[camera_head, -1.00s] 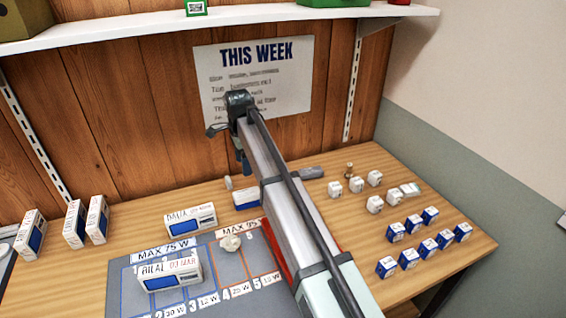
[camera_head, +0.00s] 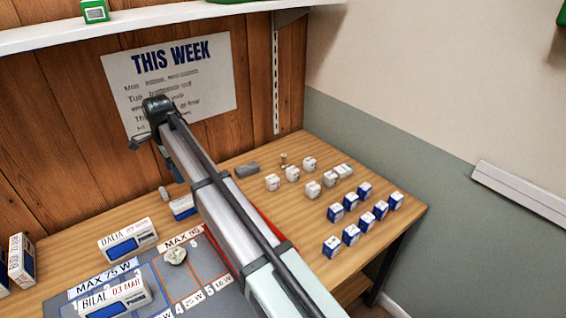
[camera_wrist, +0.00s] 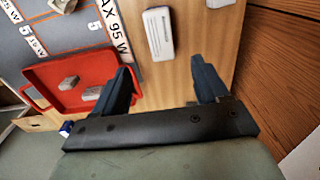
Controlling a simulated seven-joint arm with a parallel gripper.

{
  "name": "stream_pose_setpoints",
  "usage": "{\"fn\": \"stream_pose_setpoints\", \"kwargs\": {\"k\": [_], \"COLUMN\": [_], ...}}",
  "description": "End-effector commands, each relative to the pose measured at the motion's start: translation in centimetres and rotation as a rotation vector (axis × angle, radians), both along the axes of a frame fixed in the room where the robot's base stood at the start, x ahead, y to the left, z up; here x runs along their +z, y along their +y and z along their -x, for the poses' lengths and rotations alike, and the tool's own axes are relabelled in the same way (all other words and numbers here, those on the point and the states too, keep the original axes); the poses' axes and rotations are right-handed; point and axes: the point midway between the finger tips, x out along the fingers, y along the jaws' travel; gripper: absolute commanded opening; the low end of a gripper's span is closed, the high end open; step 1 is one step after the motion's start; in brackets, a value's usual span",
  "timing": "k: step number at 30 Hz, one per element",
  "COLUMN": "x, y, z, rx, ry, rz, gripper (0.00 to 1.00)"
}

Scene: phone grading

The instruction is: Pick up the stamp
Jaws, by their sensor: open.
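A small brass-coloured upright piece (camera_head: 283,159), perhaps the stamp, stands at the back of the bench beside a grey block in the head view. It is too small to be sure, and I do not make it out in the wrist view. My gripper (camera_wrist: 163,82) is open and empty in the wrist view, its two dark fingers spread above the wooden bench. A white box-like piece (camera_wrist: 158,34) lies beyond the fingertips there. In the head view my arm hides part of the bench, and the brass piece stands to the right of it.
A red tray (camera_wrist: 48,72) holds two small pale pieces. Several small white cubes (camera_head: 309,164) and blue-and-white boxes (camera_head: 351,234) stand at the right of the bench. The grey block (camera_head: 246,170) lies near the wall. Larger labelled boxes (camera_head: 128,240) stand on or near a marked grey mat (camera_head: 207,280).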

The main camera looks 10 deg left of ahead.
Motion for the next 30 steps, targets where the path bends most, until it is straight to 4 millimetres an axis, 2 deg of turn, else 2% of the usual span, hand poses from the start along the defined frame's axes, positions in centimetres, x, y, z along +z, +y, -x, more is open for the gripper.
{"fn": "stream_pose_setpoints", "kwargs": {"k": [11, 15, 17, 20, 30], "x": [0.0, 0.0, -0.1, -0.3, -1.4], "y": [-0.1, -1.4, -2.8, -6.0, -19.1], "z": [-0.1, -1.3, -2.6, -5.4, -16.3], "rx": [-0.001, -0.023, -0.046, -0.097, -0.297], "ry": [0.0, 0.0, 0.001, 0.003, 0.018], "rz": [0.0, 0.0, 0.001, 0.003, 0.013], "gripper": [0.72, 0.72, 0.72, 0.72, 0.72]}}
